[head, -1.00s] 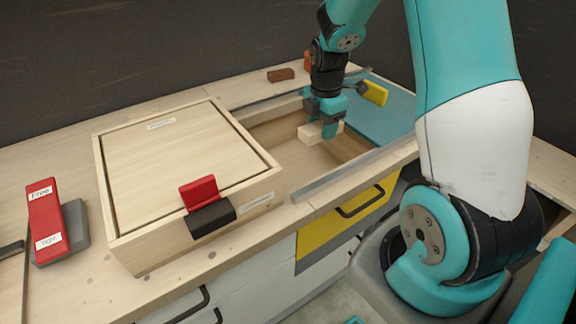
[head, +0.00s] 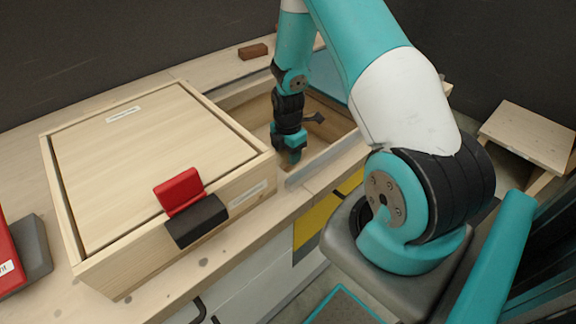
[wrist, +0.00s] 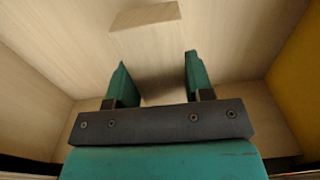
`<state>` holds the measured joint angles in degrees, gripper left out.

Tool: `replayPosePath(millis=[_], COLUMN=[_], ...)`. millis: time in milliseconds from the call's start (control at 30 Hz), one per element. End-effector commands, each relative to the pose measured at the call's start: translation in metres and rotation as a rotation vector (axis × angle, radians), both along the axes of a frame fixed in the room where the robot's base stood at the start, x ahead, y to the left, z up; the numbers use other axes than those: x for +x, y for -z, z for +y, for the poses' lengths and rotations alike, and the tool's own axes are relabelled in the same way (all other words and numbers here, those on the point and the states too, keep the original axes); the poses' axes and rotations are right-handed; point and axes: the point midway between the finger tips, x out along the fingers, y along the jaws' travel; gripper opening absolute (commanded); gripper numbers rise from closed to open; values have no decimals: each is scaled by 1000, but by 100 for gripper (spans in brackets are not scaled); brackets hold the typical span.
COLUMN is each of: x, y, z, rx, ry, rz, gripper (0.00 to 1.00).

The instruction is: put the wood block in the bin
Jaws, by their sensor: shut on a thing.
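My gripper (head: 290,152) is down inside the bin (head: 326,131), an open wooden recess in the counter. The wood block (wrist: 148,42) is pale and shows in the wrist view between the two green fingers. My gripper is shut on it there (wrist: 154,68). In the head view the block is hidden by my gripper and the bin's near rim. The wrist view shows pale wood surfaces around the block. I cannot tell whether the block touches the floor of the bin.
A large lidded wooden box (head: 150,170) with a red and black latch (head: 188,208) stands left of the bin. A brown block (head: 253,51) lies behind it. A red and grey object (head: 20,255) sits at the left edge. A stool (head: 527,135) stands at right.

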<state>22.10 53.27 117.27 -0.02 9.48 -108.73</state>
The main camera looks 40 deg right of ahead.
Motion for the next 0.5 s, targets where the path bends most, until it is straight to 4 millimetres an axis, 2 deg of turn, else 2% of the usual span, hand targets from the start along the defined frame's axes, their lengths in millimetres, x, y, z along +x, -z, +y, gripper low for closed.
replayPosePath(millis=[400, 500], x=[1, 1], y=[50, 54], z=[1, 1], rx=[0, -1], ry=[-2, -2], rz=[0, -2], gripper=[23, 23])
